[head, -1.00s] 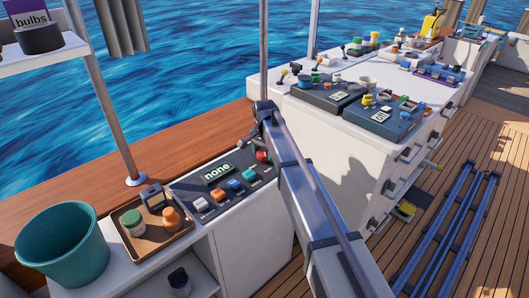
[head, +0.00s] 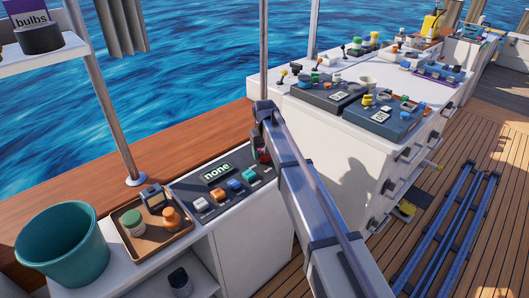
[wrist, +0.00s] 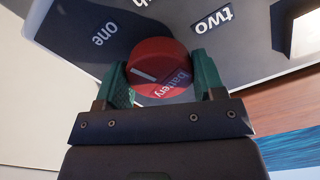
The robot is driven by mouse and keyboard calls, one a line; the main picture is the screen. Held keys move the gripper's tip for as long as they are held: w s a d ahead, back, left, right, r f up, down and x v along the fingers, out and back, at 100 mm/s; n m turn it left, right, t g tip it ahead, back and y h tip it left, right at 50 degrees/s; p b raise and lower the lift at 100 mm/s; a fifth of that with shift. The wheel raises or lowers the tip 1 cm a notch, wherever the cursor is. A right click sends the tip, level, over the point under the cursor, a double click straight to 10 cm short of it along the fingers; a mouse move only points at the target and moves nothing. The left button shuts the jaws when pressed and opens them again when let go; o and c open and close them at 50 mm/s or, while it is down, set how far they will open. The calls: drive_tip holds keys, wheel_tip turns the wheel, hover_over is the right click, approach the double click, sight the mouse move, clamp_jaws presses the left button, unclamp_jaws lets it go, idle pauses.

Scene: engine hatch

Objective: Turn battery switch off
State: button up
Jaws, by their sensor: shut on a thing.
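The red round battery switch (wrist: 160,68) is in the middle of the wrist view, with the word "battery" and a white line on its face. The dark plate around it reads "one" at upper left and "two" at upper right. A third label is cut off at the top edge. My gripper (wrist: 163,80) is shut on the switch, with one green finger on each side. I cannot tell which label the white line points at. In the head view, my arm mostly hides the switch (head: 264,155) at the right end of the dark panel (head: 182,187).
The panel also carries a display reading "none" (head: 217,172) and several coloured switches. A brown tray (head: 150,252) with small items and a teal bucket (head: 63,245) stand to the left. A white counter with more panels stands to the right.

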drive_tip(key=n, duration=1.4)
idle(0.6)
drive_tip(key=o, duration=0.9)
wheel_tip(320, 180, up, 11)
drive_tip(key=p, duration=1.1)
drive_tip(key=shift+f, duration=0.1)
